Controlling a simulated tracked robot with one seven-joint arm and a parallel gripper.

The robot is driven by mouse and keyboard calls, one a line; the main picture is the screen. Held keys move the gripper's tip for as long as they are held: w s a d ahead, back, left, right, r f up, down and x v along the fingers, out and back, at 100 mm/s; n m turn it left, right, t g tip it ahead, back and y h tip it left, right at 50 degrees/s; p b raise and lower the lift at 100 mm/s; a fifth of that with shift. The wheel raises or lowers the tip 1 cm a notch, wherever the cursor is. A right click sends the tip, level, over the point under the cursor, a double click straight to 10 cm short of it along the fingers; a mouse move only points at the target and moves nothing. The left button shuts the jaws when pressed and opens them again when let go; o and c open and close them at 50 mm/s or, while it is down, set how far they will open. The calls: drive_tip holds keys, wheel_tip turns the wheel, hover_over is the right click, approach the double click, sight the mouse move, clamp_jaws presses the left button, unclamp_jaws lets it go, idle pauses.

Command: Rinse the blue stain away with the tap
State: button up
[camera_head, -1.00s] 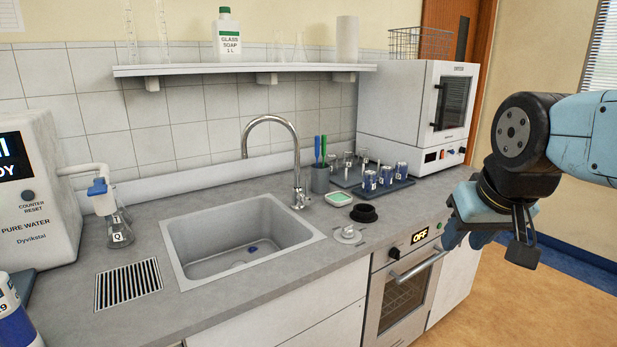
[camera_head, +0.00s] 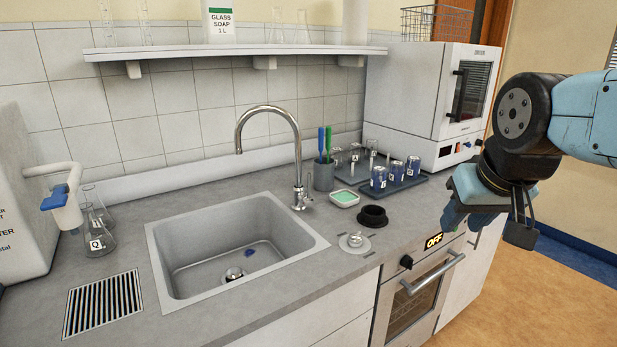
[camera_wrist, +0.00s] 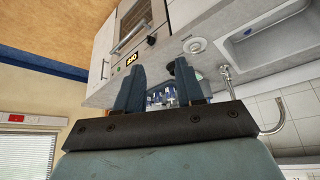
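The blue stain (camera_head: 249,253) is a small patch on the floor of the grey sink (camera_head: 200,262), just right of the round metal drain (camera_head: 233,274). The tap (camera_head: 299,165) is a curved chrome spout behind the sink's right part, with its mouth over the basin. No water shows from it. My gripper (camera_head: 489,222) hangs at the right, in front of the counter and well away from the tap and sink. In the wrist view its two fingers (camera_wrist: 161,90) stand apart with nothing between them. The tap (camera_wrist: 230,82) also shows there at the right.
A cup with brushes (camera_head: 323,175), a green soap dish (camera_head: 344,198), a black ring (camera_head: 373,216) and a metal disc fitting (camera_head: 355,243) stand right of the sink. A tray (camera_head: 409,184) holds labelled cans. Flasks (camera_head: 98,230) stand at left. A shelf (camera_head: 230,49) runs above.

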drive_tip(key=w+a+f+n+t, duration=0.1)
drive_tip(key=w+a+t, duration=0.1)
drive_tip(key=w, duration=0.6)
drive_tip(key=w+a+f+t, duration=0.1)
drive_tip(key=w+a, duration=0.1)
drive_tip(key=w, duration=0.6)
drive_tip(key=n+t+y, duration=0.3)
drive_tip(key=t+y, duration=0.1)
drive_tip(key=t, duration=0.1)
approach(308, 189)
drive_tip(key=s+d+r, duration=0.4)
drive_tip(key=d+r, duration=0.1)
drive_tip(key=d, duration=0.3)
drive_tip(key=w+a+f+t+y, duration=0.3)
drive_tip(key=a+f, duration=0.2)
drive_tip(key=a, duration=0.1)
drive_tip(key=x, duration=1.3)
drive_tip(key=shift+r, duration=0.15)
drive_tip(key=shift+w, duration=0.15)
drive_tip(key=shift+c, duration=0.3)
clamp_jaws()
drive_tip(key=shift+d, duration=0.1)
